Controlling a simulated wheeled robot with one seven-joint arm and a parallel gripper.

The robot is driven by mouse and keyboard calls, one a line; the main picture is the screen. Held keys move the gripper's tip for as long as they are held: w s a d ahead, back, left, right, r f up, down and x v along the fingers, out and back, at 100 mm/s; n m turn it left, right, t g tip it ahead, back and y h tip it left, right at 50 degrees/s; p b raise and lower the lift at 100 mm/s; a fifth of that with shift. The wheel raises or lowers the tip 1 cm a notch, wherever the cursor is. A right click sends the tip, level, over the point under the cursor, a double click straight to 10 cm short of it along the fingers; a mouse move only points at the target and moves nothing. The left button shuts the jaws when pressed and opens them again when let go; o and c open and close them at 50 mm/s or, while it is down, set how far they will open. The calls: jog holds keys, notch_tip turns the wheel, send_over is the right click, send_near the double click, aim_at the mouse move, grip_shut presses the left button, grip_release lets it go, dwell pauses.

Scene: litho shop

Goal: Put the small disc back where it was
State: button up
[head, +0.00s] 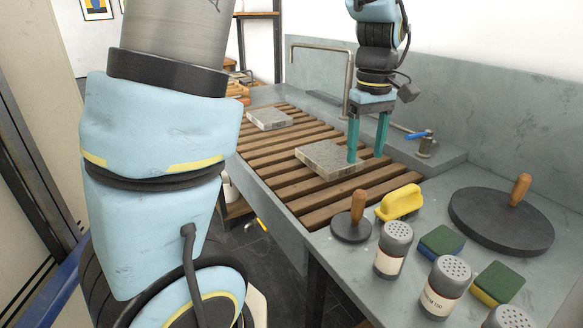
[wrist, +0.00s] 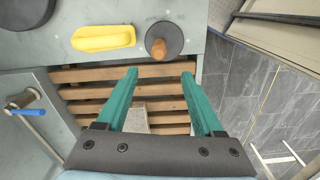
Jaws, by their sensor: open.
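The small disc (head: 351,228) is dark and round with an upright wooden handle. It sits on the grey counter (head: 440,192), just beyond the near end of the wooden slats, left of the yellow-handled tool (head: 399,202). In the wrist view the small disc (wrist: 176,31) is ahead of the fingertips, at the counter's edge. My gripper (head: 366,158) is open and empty, with its teal fingers pointing down over the slats by a stone slab (head: 325,156). It is apart from the disc. In the wrist view my gripper (wrist: 160,73) has nothing between its fingertips.
A larger dark disc (head: 480,222) with a wooden handle lies at right. Shakers (head: 394,250) and sponges (head: 441,242) stand near the small disc. The slatted rack (head: 295,187) holds another stone slab (head: 270,119). A tap (head: 350,75) rises behind the rack.

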jog(key=s+a+f+m, duration=0.1)
jog(key=a+f+m, duration=0.1)
jog(key=a, duration=1)
jog(key=s+a+f+m+t, duration=0.1)
jog(key=a+f, duration=0.3)
jog(key=a, duration=0.9)
jog(key=shift+s+f+m+t, duration=0.3)
jog(key=shift+s+f+m, duration=0.1)
jog(key=shift+m, duration=0.5)
